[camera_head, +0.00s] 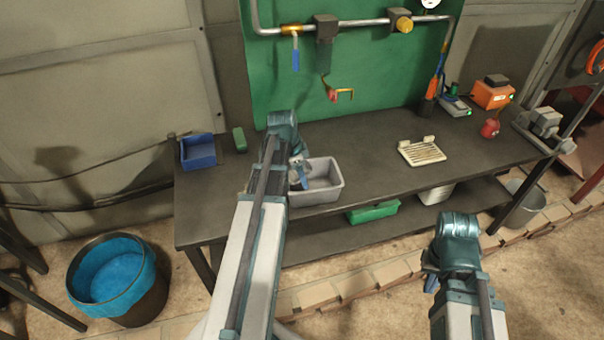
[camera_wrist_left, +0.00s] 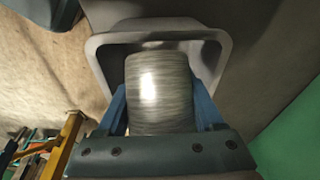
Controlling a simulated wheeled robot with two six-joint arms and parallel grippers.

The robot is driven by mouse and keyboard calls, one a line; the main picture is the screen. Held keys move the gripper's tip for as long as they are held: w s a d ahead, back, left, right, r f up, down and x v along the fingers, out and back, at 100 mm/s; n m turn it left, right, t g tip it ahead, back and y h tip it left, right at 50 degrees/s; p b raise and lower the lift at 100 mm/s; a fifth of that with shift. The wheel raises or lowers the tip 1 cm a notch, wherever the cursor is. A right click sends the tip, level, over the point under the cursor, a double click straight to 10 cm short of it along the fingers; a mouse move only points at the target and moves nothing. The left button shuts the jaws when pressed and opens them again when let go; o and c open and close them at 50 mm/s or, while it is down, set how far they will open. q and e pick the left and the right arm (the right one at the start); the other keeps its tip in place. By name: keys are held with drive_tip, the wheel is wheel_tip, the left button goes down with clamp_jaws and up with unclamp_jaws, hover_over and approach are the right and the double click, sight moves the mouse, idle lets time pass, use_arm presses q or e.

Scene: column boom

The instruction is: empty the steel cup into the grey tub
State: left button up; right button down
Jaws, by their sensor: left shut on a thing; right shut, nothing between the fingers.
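The grey tub (camera_head: 326,188) stands on the dark workbench, left of its middle. My left gripper (camera_head: 299,178) is above the tub's left part. In the left wrist view its blue fingers are shut on the sides of the steel cup (camera_wrist_left: 161,92). The tub's rim (camera_wrist_left: 106,60) shows behind and around the cup there. In the head view my arm and gripper hide most or all of the cup. I cannot tell its tilt or see its contents. My right gripper (camera_head: 431,284) is shut and empty in front of the bench, well away from the tub.
A blue bin (camera_head: 198,152) and a green block (camera_head: 239,140) are at the bench's back left. A white slatted rack (camera_head: 422,152) lies right of the tub. A valve pipe (camera_head: 360,22) runs along the wall. A blue-lined bucket (camera_head: 112,272) stands on the floor at left.

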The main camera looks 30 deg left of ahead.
use_arm(q)
drive_tip(key=shift+r+g+p, duration=0.15)
drive_tip(key=shift+g+p, duration=0.15)
drive_tip(key=shift+p, duration=0.2)
drive_tip(key=shift+r+g+y+p, duration=0.2)
drive_tip(key=shift+g+y+p, duration=0.2)
drive_tip(key=shift+y, duration=0.2)
drive_tip(key=shift+s+a+g+y, duration=0.15)
drive_tip(key=shift+g+y, duration=0.15)
drive_tip(key=shift+r, duration=0.15)
idle(1.0)
